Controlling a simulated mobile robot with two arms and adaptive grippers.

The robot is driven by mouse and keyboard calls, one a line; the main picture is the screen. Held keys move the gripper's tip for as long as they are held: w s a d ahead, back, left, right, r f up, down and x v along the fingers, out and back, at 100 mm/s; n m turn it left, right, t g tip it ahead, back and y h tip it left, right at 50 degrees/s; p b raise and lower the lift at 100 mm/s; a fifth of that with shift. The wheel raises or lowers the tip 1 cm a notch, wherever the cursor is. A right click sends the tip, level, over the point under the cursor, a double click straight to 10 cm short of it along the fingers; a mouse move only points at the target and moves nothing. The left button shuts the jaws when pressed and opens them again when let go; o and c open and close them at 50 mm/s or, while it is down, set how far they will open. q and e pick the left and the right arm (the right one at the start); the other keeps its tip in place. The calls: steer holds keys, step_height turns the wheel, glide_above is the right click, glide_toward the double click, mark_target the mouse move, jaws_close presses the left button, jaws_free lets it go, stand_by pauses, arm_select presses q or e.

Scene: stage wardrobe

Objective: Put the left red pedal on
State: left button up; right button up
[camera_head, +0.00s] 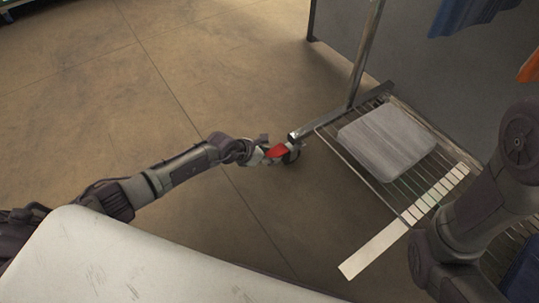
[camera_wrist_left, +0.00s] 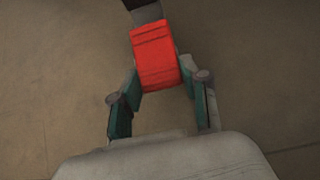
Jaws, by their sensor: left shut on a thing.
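The red pedal (camera_head: 278,151) is at the lower left end of the clothes rack's metal foot bar, by the caster wheel (camera_head: 291,155). My left gripper (camera_head: 266,154) reaches in from the left and is at the pedal. In the left wrist view the red pedal (camera_wrist_left: 154,58) lies between the tips of my left gripper's two fingers (camera_wrist_left: 158,82), which are shut on its near end. A dark metal part (camera_wrist_left: 146,12) shows behind the pedal. My right arm is at the right of the head view; its gripper does not show.
A rack post (camera_head: 366,52) rises near the foot bar (camera_head: 338,114). Blue cloth (camera_head: 468,14) hangs above. The floor at left is clear.

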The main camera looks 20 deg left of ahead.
arm_select(q)
steer(key=shift+s+f+t+h+b, duration=0.1)
steer(key=shift+f+t+h+b, duration=0.25)
steer(key=shift+b, duration=0.25)
steer(key=shift+a+t+h+b, duration=0.1)
steer(key=shift+t+h+b, duration=0.15)
steer(key=shift+t+b, duration=0.15)
steer(key=o, duration=1.1)
steer(key=shift+o, duration=0.2)
steer(key=shift+r, duration=0.1)
steer(key=v, duration=1.2)
